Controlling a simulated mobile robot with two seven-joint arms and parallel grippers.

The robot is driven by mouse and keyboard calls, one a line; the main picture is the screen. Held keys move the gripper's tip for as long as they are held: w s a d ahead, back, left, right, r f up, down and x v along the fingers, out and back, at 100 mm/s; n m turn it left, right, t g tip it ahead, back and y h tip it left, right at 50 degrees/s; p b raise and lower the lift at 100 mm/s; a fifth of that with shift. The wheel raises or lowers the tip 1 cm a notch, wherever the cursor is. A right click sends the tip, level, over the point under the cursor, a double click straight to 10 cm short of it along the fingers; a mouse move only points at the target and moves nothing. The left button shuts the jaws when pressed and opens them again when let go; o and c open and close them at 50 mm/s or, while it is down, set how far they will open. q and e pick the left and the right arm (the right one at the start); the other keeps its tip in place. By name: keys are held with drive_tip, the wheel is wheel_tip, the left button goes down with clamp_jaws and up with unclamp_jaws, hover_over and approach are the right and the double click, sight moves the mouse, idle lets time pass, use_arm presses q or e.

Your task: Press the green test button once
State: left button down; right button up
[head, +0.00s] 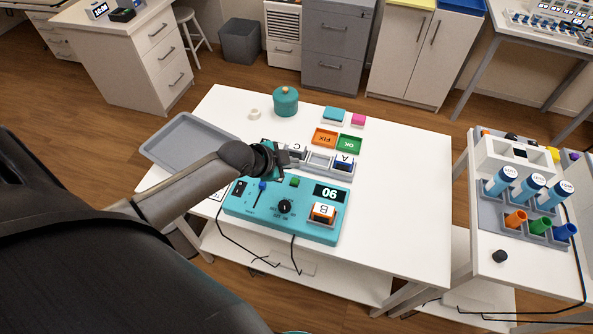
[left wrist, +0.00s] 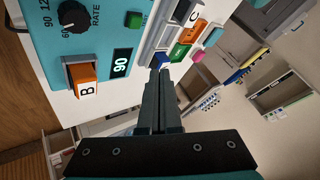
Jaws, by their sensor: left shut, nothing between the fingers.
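The teal test unit (head: 250,211) lies on the white table with a slider, a black dial (head: 285,206) and a number display (head: 328,193). Its small green button (head: 294,182) is near the far edge; it also shows in the left wrist view (left wrist: 134,20). My left gripper (head: 300,156) is shut and empty, reaching over the unit's far edge. Its fingertips are beyond the button in the head view, apart from it. In the left wrist view the shut fingers (left wrist: 158,78) point toward the block rack, with the button off to their upper left. My right gripper is not in view.
An orange block B (head: 322,213) sits in the unit's holder. Behind the unit are a rack with block A (head: 343,162), an orange FIX tile (head: 325,138) and a green OK tile (head: 349,145). A grey tray (head: 180,130) is at left. The table's right side is clear.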

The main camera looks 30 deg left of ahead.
use_arm(q)
drive_tip(key=shift+w+a+r, duration=0.65)
drive_tip(key=shift+w+a, duration=0.1)
drive_tip(key=shift+f, duration=0.2)
drive_tip(key=b, duration=0.7)
hover_over(291, 182)
wheel_tip(291, 182, down, 7)
drive_tip(key=shift+f, duration=0.2)
drive_tip(key=shift+f+b, duration=0.55)
drive_tip(key=shift+b, duration=0.05)
drive_tip(key=shift+f, duration=0.1)
idle(0.7)
drive_tip(key=shift+f, duration=0.3)
